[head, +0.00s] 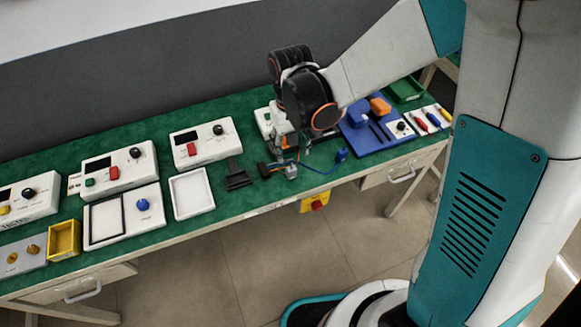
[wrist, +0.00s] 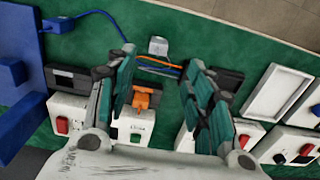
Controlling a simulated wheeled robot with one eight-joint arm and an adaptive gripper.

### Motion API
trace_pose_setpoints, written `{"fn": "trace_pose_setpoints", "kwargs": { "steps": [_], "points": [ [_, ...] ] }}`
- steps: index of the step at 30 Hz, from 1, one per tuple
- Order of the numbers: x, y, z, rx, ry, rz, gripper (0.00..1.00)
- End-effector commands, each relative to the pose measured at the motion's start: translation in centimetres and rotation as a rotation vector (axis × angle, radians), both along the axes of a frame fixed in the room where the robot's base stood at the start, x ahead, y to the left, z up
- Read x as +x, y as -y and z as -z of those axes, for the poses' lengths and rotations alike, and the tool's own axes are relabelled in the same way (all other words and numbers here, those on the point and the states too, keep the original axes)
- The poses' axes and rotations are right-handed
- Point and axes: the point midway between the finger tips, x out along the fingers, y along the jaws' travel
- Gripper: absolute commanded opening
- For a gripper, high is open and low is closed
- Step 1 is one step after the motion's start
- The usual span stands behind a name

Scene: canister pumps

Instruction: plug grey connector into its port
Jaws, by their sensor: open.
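A grey connector (wrist: 158,46) lies on the green bench top in the wrist view, at the end of thin blue and orange cables. In the head view a small grey block that looks like it (head: 291,171) lies near the bench's front edge. My gripper (wrist: 158,76) is open and empty, with its fingers apart on either side of the cables and an orange part (wrist: 146,98). The grey connector is beyond the fingertips, apart from them. In the head view my gripper (head: 290,145) is partly hidden by my wrist. I cannot tell which opening is the grey connector's port.
A blue connector (head: 341,154) lies to the right on its cable. A blue fixture (head: 362,137) stands right of my gripper. White control boxes (head: 197,146), a white tray (head: 192,194) and a black part (head: 237,180) are to the left.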

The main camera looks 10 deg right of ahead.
Motion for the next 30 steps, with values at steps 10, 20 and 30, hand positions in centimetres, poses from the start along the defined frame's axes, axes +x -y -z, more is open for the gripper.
{"fn": "trace_pose_setpoints", "kwargs": {
  "steps": [10,20,30],
  "points": [
    [0.0,0.0,4.5,0.0,0.001,0.001,0.48],
    [0.3,0.2,7.7,0.0,0.001,0.002,0.48],
    [0.3,0.2,9.7,0.001,0.002,0.001,0.48]
  ]
}}
